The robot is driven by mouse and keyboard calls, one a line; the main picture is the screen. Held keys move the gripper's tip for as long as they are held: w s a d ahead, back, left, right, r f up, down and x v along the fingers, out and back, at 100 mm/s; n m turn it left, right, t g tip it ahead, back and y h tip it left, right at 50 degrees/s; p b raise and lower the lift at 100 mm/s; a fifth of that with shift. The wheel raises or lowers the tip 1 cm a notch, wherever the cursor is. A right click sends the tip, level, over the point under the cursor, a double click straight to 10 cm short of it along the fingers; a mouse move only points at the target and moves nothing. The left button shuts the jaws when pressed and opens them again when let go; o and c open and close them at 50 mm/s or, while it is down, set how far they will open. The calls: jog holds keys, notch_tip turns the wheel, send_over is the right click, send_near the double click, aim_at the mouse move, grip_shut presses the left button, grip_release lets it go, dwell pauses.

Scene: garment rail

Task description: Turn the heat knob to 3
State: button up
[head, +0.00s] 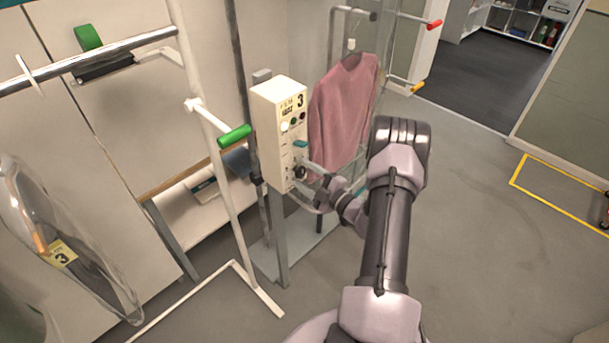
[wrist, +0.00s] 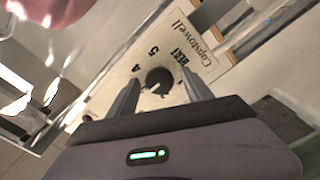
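The heat knob (wrist: 158,80) is a dark round dial with a pale mark on the front of a cream control box (head: 273,112). In the wrist view, "HEAT" is printed on the panel beside it, with a 5 and what looks like a 4 near its rim. I cannot tell for sure which number the mark points at. My gripper (head: 306,187) is at the lower part of the box. It is open, with one finger on each side of the knob in the wrist view. Gaps show between fingers and knob; contact is not visible.
A pink garment (head: 345,112) hangs just right of the box. A white rail frame with a green-tipped arm (head: 234,136) stands at left, near a clear garment bag (head: 62,225). Red (head: 434,24) and yellow tips stick out behind.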

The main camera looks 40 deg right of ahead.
jog(key=shift+s, duration=0.1)
jog(key=s+d, duration=0.1)
jog(key=s, duration=1.6)
jog(key=shift+d, duration=0.15)
